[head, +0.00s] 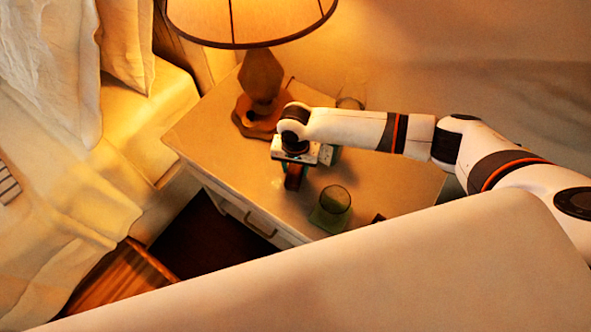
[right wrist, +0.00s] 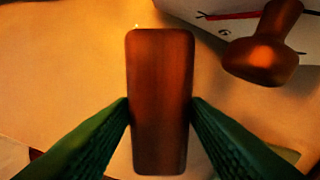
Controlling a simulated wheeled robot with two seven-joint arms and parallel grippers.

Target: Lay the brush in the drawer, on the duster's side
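A brown wooden block, which I take to be the brush (head: 293,180), is below my right gripper (head: 297,168) over the nightstand top. In the right wrist view the brush (right wrist: 160,95) stands lengthwise between the green fingers (right wrist: 160,108), which appear to touch both its sides. Its bristles do not show. I cannot tell whether it rests on the top or is lifted. The drawer (head: 232,212) is in the nightstand's front and looks closed; its inside is hidden. I cannot make out the duster. My left gripper is not in view.
A lamp (head: 260,80) stands at the back of the nightstand (head: 215,135). A brown knobbed thing (right wrist: 265,50) shows in the wrist view. The bed (head: 60,200) is at left.

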